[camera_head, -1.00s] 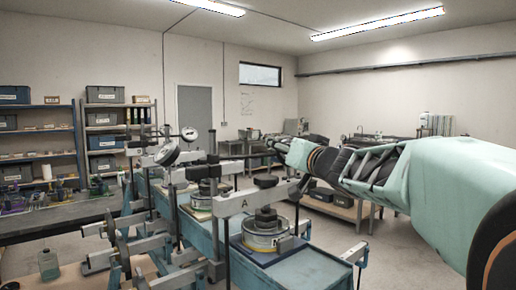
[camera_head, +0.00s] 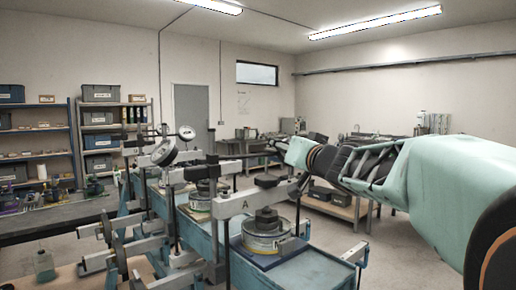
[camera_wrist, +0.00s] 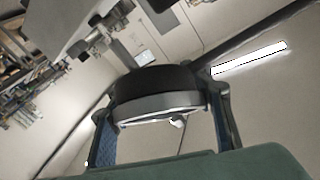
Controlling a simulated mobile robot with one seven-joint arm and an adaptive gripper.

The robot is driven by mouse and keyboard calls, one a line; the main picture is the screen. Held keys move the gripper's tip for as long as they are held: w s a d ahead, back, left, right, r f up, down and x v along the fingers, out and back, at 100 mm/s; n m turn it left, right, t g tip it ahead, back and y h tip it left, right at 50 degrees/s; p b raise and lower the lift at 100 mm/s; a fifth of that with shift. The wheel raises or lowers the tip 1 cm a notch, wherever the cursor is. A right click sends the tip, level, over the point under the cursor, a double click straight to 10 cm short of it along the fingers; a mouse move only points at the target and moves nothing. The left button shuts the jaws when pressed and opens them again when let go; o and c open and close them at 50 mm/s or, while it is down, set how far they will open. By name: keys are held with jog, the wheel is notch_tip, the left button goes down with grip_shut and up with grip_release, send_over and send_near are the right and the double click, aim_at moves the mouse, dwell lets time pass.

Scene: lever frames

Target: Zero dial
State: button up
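A round white-faced dial gauge (camera_head: 165,152) stands on a post above the row of lever frames in the head view. A smaller dial (camera_head: 187,133) is behind it, up and to the right. My gripper (camera_head: 277,147) is small and dark in the head view, at the far end of my arm, right of both dials in the picture. In the wrist view my gripper's fingers (camera_wrist: 163,130) are wide apart. A black round body with a silvery rim (camera_wrist: 155,98) shows between them, seen edge-on. I cannot tell whether it is a dial or whether the fingers touch it.
The frame marked A (camera_head: 236,205) holds a round metal cell (camera_head: 265,232) on a blue bench (camera_head: 310,272). Lever arms and wheels crowd the left front. Shelves (camera_head: 101,130) line the back left. Open floor lies at the right.

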jog(key=c, duration=0.3)
dwell(0.8)
jog(key=shift+a+n+y+p, duration=0.2)
jog(key=shift+n+y+p, duration=0.65)
jog(key=shift+n+y, duration=0.2)
jog(key=o, duration=1.4)
jog(key=shift+c, duration=0.2)
jog(key=shift+r, duration=0.2)
